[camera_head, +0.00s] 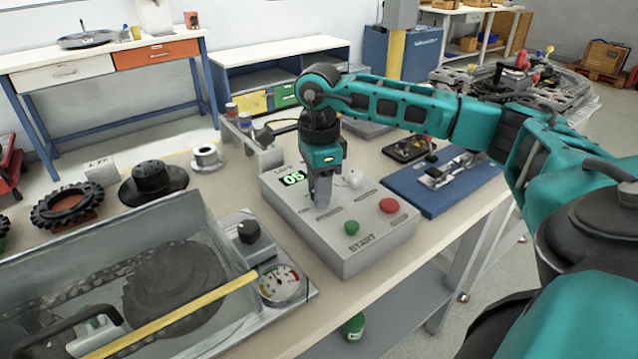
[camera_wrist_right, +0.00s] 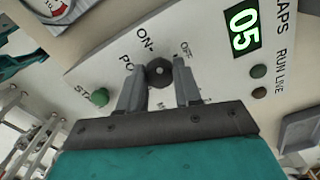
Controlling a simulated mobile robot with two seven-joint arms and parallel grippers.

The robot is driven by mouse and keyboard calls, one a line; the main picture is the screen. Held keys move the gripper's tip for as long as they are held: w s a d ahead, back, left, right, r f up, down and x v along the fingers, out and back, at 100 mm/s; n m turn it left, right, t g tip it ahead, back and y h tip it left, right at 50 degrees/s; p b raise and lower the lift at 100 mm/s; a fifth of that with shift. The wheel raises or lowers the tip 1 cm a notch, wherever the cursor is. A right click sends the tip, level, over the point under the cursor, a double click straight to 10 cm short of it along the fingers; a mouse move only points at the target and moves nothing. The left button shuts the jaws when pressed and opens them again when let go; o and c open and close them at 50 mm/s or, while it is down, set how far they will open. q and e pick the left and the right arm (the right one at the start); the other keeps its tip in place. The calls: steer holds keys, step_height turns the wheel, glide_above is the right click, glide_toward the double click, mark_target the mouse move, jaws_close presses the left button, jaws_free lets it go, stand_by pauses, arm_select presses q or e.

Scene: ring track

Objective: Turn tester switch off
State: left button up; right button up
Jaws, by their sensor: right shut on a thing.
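The tester (camera_head: 372,252) is a light grey box on the workbench with a lit green display reading 05 (camera_head: 293,178), a green START button (camera_head: 351,227) and a red button (camera_head: 389,205). My right gripper (camera_head: 322,200) points down onto its top panel. In the right wrist view, the dark round power switch (camera_wrist_right: 159,72) sits between the fingertips of my right gripper (camera_wrist_right: 160,82), which is shut on it. ON and OFF labels stand on either side of the switch. I cannot tell which way it points. My left gripper is out of view.
A clear-sided case (camera_head: 215,222) and a dial gauge (camera_head: 280,284) stand left of the tester. A blue board (camera_head: 440,192) with small parts lies to its right. A spool (camera_head: 207,157) and black wheel parts (camera_head: 152,182) lie behind left.

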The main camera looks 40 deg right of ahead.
steer(key=shift+m, duration=0.9)
steer(key=m+p, duration=0.1)
steer(key=m, duration=0.2)
steer(key=shift+m, duration=0.4)
steer(key=m+p, duration=0.1)
steer(key=m, duration=0.5)
steer(key=shift+p, duration=0.3)
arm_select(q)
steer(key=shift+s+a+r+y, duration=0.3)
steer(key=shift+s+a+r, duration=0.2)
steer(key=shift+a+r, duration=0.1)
arm_select(e)
steer(key=shift+m, duration=0.4)
steer(key=o, duration=1)
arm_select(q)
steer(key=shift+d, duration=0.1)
arm_select(e)
steer(key=shift+o, duration=0.2)
